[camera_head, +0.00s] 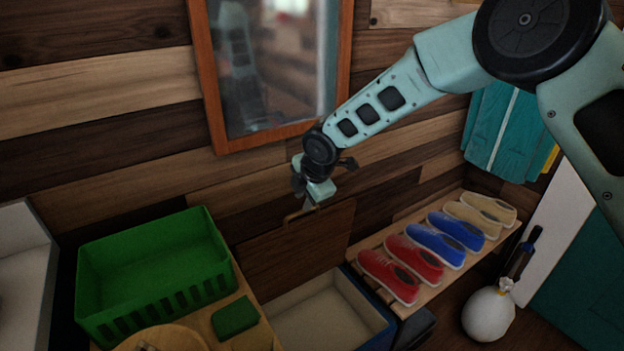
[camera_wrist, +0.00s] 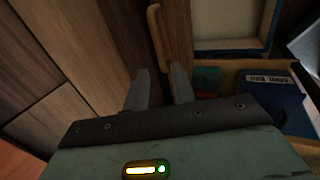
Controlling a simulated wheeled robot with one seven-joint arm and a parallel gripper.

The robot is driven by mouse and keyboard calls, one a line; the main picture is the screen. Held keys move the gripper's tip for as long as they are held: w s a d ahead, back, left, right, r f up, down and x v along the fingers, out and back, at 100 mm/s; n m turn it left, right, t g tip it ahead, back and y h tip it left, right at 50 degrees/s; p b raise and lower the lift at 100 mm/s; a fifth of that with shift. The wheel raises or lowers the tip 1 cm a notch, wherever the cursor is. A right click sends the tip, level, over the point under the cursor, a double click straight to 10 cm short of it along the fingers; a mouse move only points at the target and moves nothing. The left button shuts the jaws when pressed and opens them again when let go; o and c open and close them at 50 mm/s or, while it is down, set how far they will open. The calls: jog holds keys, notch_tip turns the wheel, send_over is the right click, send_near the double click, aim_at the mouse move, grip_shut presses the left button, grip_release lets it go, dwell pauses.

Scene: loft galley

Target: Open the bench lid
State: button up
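The bench lid (camera_head: 297,249) is a brown wooden panel standing raised, close to upright, near the plank wall. Below it the pale inside of the bench box (camera_head: 322,318) is uncovered. A light wooden handle (camera_wrist: 156,36) sits at the lid's top edge in the head view. My gripper (camera_head: 308,208) is just above the lid's top edge, by the handle. In the wrist view my gripper's two fingers (camera_wrist: 161,72) are apart with nothing clamped between them. The handle lies just beyond the fingertips; whether they touch it I cannot tell.
A green crate (camera_head: 155,270) stands on a wooden top at left. A rack (camera_head: 400,300) with several shoes stands right of the bench. A framed mirror (camera_head: 270,70) hangs behind my arm.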

jog(key=v, duration=0.8)
jog(key=shift+r, duration=0.35)
jog(key=shift+s, duration=0.1)
jog(key=s+d+r+m+g, duration=0.1)
jog(key=s+d+m, duration=0.4)
jog(key=s, duration=0.7)
jog(key=s+d+r+m+g+h+p, duration=0.1)
jog(key=s+d+m, duration=0.4)
jog(key=s, duration=0.6)
jog(key=s+d+r+m+g+h+p, duration=0.1)
jog(key=s+d+m, duration=0.4)
jog(key=s, duration=0.7)
notch_tip(320, 180, up, 2)
jog(key=shift+s+d+r+m+g, duration=0.15)
jog(key=shift+s+d+m+g, duration=0.35)
jog(key=shift+m, duration=0.6)
